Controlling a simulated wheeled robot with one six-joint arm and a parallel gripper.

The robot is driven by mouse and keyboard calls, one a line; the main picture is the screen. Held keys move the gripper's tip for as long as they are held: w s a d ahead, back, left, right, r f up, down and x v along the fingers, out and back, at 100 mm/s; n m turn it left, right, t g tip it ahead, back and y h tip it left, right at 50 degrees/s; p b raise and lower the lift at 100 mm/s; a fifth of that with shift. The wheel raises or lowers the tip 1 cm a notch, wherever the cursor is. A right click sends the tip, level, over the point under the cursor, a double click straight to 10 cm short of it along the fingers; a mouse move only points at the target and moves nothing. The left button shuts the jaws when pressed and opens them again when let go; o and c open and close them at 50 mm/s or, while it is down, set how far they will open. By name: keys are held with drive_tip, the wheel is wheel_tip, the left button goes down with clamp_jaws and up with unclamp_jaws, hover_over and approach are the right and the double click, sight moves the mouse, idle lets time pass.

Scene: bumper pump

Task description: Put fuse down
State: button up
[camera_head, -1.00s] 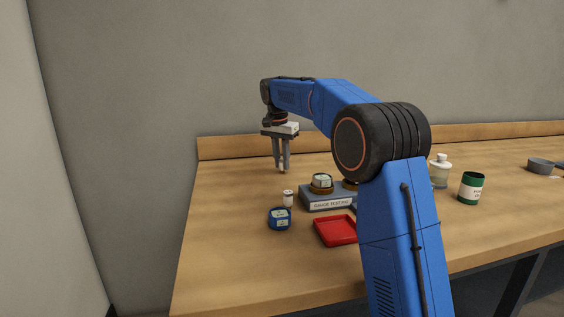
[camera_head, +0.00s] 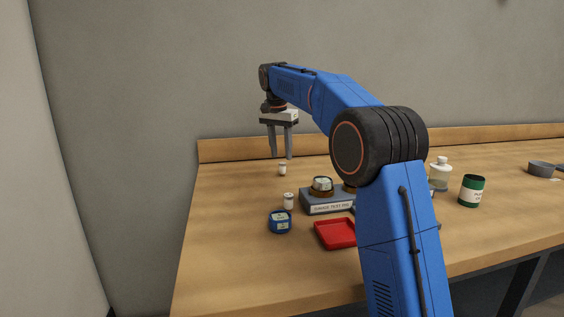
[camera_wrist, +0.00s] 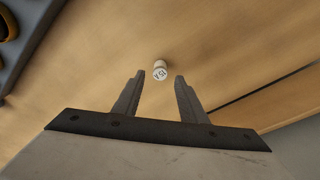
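A small white fuse (camera_head: 282,170) stands on the wooden table near its back left. It also shows in the wrist view (camera_wrist: 160,70), standing beyond the fingertips with its marked top facing the camera. My gripper (camera_head: 281,157) is above the fuse, apart from it, with its fingers pointing down. In the wrist view my gripper (camera_wrist: 158,82) is open, with a clear gap between the fingers and nothing held. A second small white cylinder (camera_head: 289,201) stands nearer the front, beside the gauge stand.
The grey gauge stand (camera_head: 329,207) holds a round gauge (camera_head: 322,184). A blue gauge (camera_head: 280,221) and a red tray (camera_head: 335,234) lie in front. A bottle (camera_head: 440,172), green can (camera_head: 471,190) and grey bowl (camera_head: 541,169) stand right.

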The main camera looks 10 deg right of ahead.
wheel_tip(320, 180, up, 7)
drive_tip(key=shift+s+a+f, duration=0.2)
drive_tip(key=shift+s+a, duration=0.15)
